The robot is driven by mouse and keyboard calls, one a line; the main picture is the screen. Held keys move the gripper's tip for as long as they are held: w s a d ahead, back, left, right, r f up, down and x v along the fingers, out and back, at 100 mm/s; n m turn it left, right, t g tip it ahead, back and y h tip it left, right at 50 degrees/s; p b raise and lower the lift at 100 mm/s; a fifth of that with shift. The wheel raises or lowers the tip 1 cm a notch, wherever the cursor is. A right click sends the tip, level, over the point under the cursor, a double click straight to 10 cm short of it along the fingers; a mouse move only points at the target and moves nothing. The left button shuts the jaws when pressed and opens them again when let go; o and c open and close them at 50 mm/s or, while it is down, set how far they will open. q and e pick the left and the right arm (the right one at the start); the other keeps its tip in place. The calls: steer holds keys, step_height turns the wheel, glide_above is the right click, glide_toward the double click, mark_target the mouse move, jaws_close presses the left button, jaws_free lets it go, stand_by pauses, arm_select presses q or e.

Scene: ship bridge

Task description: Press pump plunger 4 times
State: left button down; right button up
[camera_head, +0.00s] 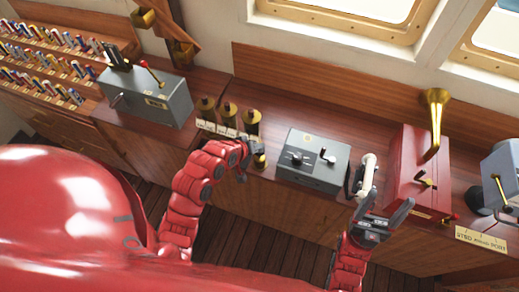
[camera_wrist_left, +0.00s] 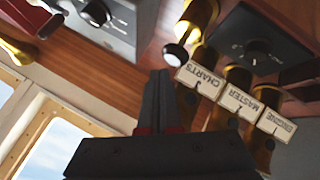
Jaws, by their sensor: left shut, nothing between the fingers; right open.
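A small brass cylinder with a dark knob, which looks like the pump plunger (camera_head: 260,160), stands at the console's front edge in the head view. In the left wrist view the brass plunger (camera_wrist_left: 196,20) has a round, pale-ended knob just above my fingertips. My left gripper (camera_head: 242,176) is shut and empty beside the plunger; its closed fingers (camera_wrist_left: 160,76) point toward the knob with a small gap in the picture. Whether they touch cannot be told. My right gripper (camera_head: 386,206) is open and empty in front of the red box.
Several brass tubes (camera_head: 229,112) with label plates stand behind the plunger. A grey control box (camera_head: 313,160) and a white handset (camera_head: 367,175) are to the right, then a red box (camera_head: 410,170) with a brass horn (camera_head: 434,110). Another grey lever box (camera_head: 150,98) stands left.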

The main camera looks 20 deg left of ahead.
arm_select(q)
steer(key=shift+f+b, duration=0.3)
steer(key=shift+f, duration=0.15)
steer(key=shift+f+b, duration=1)
steer(key=shift+f, duration=0.55)
stand_by(1.4)
steer(key=shift+r, duration=0.15)
steer(key=shift+r+p, duration=1.1)
steer(key=shift+r, duration=0.75)
steer(key=shift+r+p, duration=1.35)
steer(key=shift+r, duration=1.25)
steer(key=shift+f, duration=0.1)
